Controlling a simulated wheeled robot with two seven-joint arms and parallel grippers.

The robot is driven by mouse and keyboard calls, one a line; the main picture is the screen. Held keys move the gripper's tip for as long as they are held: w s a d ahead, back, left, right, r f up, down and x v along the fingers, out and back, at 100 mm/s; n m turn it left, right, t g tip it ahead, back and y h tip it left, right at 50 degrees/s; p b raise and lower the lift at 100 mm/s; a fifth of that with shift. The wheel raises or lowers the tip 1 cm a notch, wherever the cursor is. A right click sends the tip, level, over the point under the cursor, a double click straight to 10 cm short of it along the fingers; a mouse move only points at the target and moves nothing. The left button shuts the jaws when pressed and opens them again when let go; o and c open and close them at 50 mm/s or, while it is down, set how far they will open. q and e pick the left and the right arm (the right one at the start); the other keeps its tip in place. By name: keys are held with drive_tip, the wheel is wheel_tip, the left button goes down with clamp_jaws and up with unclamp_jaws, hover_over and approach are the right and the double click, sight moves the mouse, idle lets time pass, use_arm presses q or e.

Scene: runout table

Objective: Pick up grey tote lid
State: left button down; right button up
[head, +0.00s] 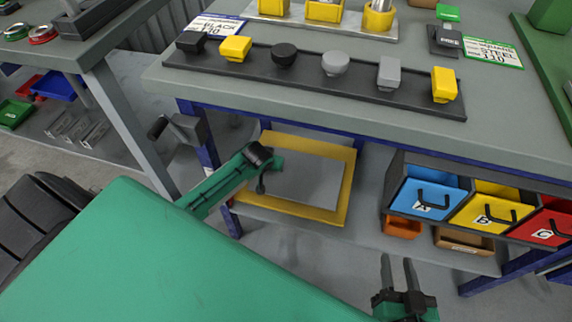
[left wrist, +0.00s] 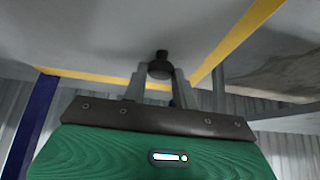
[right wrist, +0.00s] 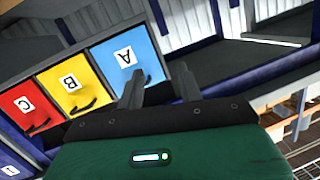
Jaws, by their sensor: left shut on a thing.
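The grey tote lid appears as a flat grey surface (left wrist: 100,40) in the left wrist view, with a black knob (left wrist: 160,67) standing on it. In the head view it seems to lie inside a yellow border (head: 345,190) on the low shelf; its own edges are hard to tell. My left gripper (left wrist: 158,85) is shut on the knob, one finger on each side. In the head view its fingers (head: 262,180) are mostly hidden by its own wrist. My right gripper (head: 398,275) is open and empty, low in front of the bins; it also shows in the right wrist view (right wrist: 158,85).
Blue bin A (head: 428,198), yellow bin B (head: 493,207) and red bin C (head: 545,222) hang under the tabletop. The table (head: 330,110) overhangs the shelf, with a blue leg (head: 207,150) at the left. A dark rack of knobs (head: 310,85) lies on top.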

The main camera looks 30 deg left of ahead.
use_arm(q)
drive_tip(key=shift+r, duration=0.1)
use_arm(e)
drive_tip(key=shift+d, duration=0.1)
